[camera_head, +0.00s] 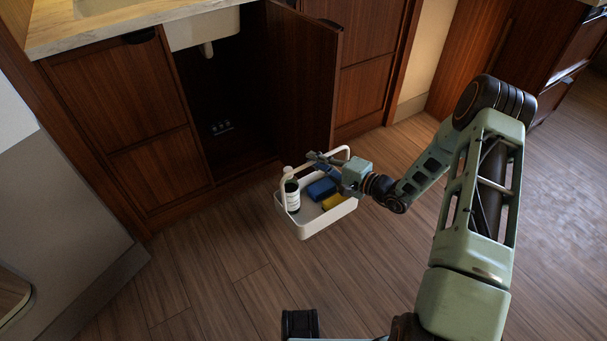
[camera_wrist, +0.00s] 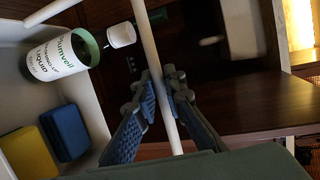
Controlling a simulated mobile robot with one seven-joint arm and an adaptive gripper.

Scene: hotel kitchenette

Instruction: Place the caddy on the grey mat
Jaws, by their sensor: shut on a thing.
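The white caddy (camera_head: 318,222) hangs from its arched handle (camera_wrist: 156,70) in front of the open cabinet. It seems to be held above the wood floor. My gripper (camera_head: 322,160) is shut on the handle; the wrist view shows both finger pads (camera_wrist: 165,100) around the white bar. In the caddy are a white-labelled bottle (camera_head: 292,194), a blue block (camera_head: 321,189) and a yellow block (camera_head: 333,201). The wrist view also shows the bottle (camera_wrist: 62,58) beside the blue block (camera_wrist: 66,133) and yellow block (camera_wrist: 28,152). I cannot make out a grey mat in either view.
The dark cabinet interior (camera_head: 225,100) under the sink is open, with its door (camera_head: 306,85) swung out to the right behind the caddy. Small light fittings (camera_head: 221,127) show inside. The worktop (camera_head: 110,27) is above. The wood floor (camera_head: 215,275) in front is clear.

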